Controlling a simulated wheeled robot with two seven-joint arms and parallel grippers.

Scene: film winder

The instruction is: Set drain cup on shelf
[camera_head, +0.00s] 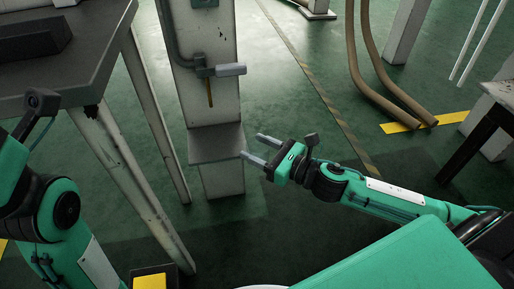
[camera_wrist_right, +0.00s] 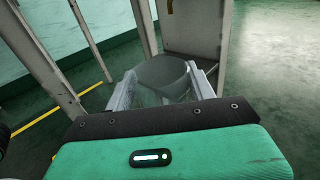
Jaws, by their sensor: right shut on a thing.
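In the right wrist view, a grey, see-through drain cup (camera_wrist_right: 163,76) sits between the two fingers of my right gripper (camera_head: 253,146), which is shut on it. In the head view the cup cannot be made out clearly between the fingers. The shelf (camera_head: 215,147) is a small grey ledge on a pale post, just left of my right fingertips. My right gripper is beside the shelf; whether cup and shelf touch cannot be told. My left arm shows at the left, but its gripper is out of view.
The pale post (camera_head: 214,112) carries a pipe and a valve with a grey handle (camera_head: 230,69) above the shelf; a yellow-brown spout (camera_head: 210,93) hangs below it. A dark-topped table (camera_head: 85,62) stands at the left. Thick brown hoses (camera_head: 368,70) reach the floor behind. Green floor right of the post is open.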

